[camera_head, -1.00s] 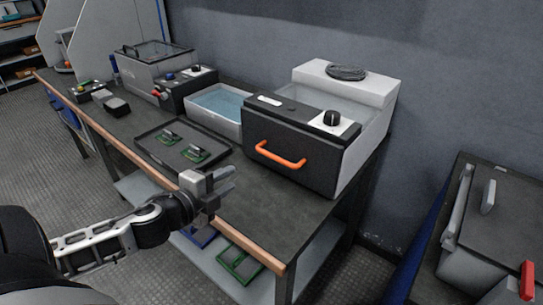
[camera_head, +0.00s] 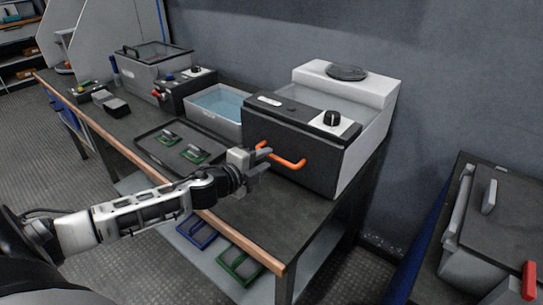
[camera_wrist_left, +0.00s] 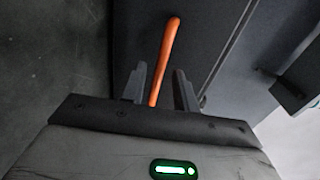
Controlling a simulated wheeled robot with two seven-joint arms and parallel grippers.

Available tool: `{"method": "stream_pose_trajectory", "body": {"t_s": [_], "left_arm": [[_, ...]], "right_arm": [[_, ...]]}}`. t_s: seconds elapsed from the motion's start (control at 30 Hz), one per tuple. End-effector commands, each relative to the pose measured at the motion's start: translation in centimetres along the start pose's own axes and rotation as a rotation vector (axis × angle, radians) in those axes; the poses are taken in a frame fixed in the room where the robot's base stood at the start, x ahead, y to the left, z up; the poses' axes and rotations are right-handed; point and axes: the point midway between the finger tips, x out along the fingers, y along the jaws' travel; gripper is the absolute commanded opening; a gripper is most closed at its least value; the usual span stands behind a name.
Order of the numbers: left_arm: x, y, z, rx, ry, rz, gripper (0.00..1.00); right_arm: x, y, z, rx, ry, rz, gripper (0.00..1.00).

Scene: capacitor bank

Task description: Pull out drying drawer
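The drying drawer (camera_head: 318,172) is the dark front of a white and black box unit on the bench, and it looks shut. Its orange bar handle (camera_head: 290,162) runs across the front. My left gripper (camera_head: 266,162) is at the left end of the handle in the head view. In the left wrist view the orange handle (camera_wrist_left: 166,55) runs lengthwise between the two fingers of the gripper (camera_wrist_left: 159,88). The fingers are apart, with gaps on both sides of the handle. My right gripper is not in view.
A black tray (camera_head: 150,153) with green circuit boards lies left of the unit. A blue-filled basin (camera_head: 220,103) stands behind it. The wooden bench edge (camera_head: 240,247) runs along the front. A dark-topped table (camera_head: 500,235) stands at the right. The bench top before the drawer is clear.

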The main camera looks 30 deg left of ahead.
Motion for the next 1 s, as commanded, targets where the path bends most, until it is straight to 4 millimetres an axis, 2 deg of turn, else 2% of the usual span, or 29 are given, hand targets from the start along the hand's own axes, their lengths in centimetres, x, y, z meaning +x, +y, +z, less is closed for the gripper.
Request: {"method": "stream_pose_trajectory", "body": {"t_s": [0.1,0.3,0.63,0.67,0.7,0.77,1.0], "left_arm": [[1.8,-0.2,0.0,-0.001,0.001,-0.003,0.3],[3.5,-0.1,0.0,-0.001,0.0,-0.001,0.3],[3.8,0.0,-0.1,0.0,0.002,0.0,0.3],[3.8,0.0,-0.1,0.0,0.002,0.0,0.27],[3.8,0.0,-0.1,0.0,0.002,0.0,0.16],[3.8,0.0,-0.1,0.0,0.002,0.0,0.0],[3.7,0.0,-0.4,0.0,0.007,0.001,0.0]], "right_arm": [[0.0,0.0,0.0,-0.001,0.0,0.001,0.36],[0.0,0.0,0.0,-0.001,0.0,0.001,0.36],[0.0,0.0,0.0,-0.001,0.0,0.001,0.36],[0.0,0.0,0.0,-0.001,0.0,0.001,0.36],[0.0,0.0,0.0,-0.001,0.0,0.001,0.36],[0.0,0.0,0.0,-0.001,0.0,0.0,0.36],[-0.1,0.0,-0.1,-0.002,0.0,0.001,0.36]]}}
